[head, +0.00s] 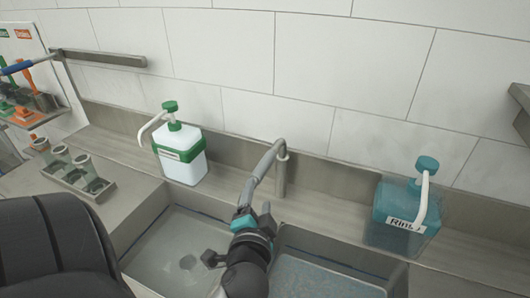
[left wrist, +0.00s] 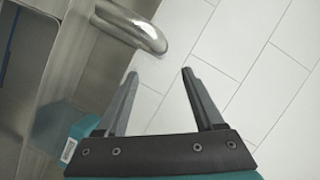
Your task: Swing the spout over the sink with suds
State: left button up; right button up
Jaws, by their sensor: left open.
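The metal spout (head: 264,163) curves forward from a post on the back ledge and points between the two basins. Its shiny rounded end (left wrist: 140,30) shows in the left wrist view, beyond my fingertips. The left basin (head: 165,250) has a grey bottom with a dark drain. The right basin (head: 320,280) holds a pale blue, speckled surface that looks like suds. My left gripper (head: 248,207) is at the spout's front end, partly hiding it. In the left wrist view the gripper (left wrist: 160,73) is open, with nothing between its fingers. My right gripper is not in view.
A white soap dispenser with green trim (head: 181,158) stands left of the spout, and a blue rinse dispenser (head: 402,215) right of it. Small glass cups (head: 70,170) stand at the left. A wall bar (head: 105,58) is above. A tiled wall is behind.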

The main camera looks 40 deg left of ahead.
aim_at(264, 167)
pick_arm(q)
jog(key=p+x, duration=0.1)
jog(key=x, duration=1.2)
jog(key=shift+w+a+f, duration=0.1)
jog(key=shift+w+a, duration=0.05)
jog(key=shift+w, duration=0.2)
jog(key=shift+w+a+f, duration=0.1)
jog(key=shift+w+a, duration=0.2)
jog(key=shift+w, duration=0.1)
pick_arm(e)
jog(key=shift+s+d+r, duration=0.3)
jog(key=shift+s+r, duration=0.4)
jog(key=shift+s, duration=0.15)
pick_arm(q)
grip_shut()
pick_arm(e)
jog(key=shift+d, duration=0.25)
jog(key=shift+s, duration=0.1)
